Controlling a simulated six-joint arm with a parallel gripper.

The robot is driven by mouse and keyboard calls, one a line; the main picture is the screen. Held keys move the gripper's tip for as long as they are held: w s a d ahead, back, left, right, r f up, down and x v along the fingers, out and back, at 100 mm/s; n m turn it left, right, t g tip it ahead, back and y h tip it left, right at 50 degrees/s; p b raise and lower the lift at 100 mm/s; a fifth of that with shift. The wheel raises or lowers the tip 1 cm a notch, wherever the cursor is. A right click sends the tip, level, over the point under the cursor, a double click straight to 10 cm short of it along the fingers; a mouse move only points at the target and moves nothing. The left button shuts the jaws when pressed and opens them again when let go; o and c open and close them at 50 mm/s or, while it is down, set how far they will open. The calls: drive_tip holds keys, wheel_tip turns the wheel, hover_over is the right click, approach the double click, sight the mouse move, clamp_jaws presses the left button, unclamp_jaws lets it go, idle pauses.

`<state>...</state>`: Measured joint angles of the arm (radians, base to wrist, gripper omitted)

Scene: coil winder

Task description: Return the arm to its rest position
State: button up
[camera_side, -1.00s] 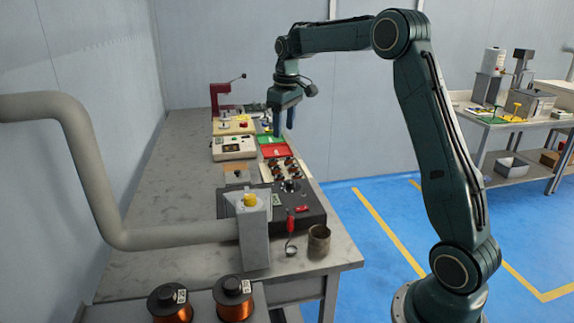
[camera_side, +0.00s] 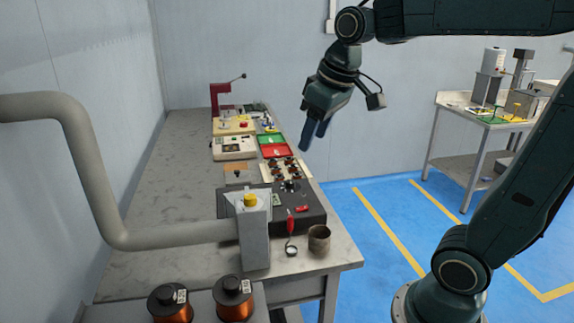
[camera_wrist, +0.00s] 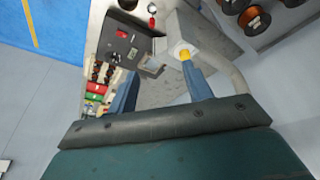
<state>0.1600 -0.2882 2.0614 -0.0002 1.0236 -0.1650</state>
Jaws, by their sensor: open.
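My gripper (camera_side: 314,133) is dark green with blue fingers. In the side view it hangs in the air to the right of the workbench (camera_side: 170,190), above the bench's right edge and the blue floor, tilted with its fingers down and left. In the wrist view my gripper (camera_wrist: 160,85) shows two blue fingers spread apart with nothing between them. It is open and touches nothing. The green and red trays (camera_side: 273,144) lie on the bench, below and left of the fingers.
On the bench stand a dark winder box (camera_side: 310,215), a tray of small coils (camera_side: 283,169), a meter (camera_side: 234,147), a metal cup (camera_side: 319,239) and a red press (camera_side: 218,97). Copper wire spools (camera_side: 233,300) stand in front. A second table (camera_side: 455,165) is at right. A grey pipe (camera_side: 85,170) runs at left.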

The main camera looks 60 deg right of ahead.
drive_tip(key=s+a+f, duration=0.2)
drive_tip(key=s, duration=0.4)
drive_tip(key=s+a+f+t, duration=0.1)
drive_tip(key=s+a+f, duration=0.1)
drive_tip(key=s, duration=0.4)
drive_tip(key=shift+a+f+t+y, duration=0.3)
drive_tip(key=shift+a+f, duration=0.1)
drive_tip(key=shift+f, duration=0.25)
drive_tip(key=shift+c, duration=0.2)
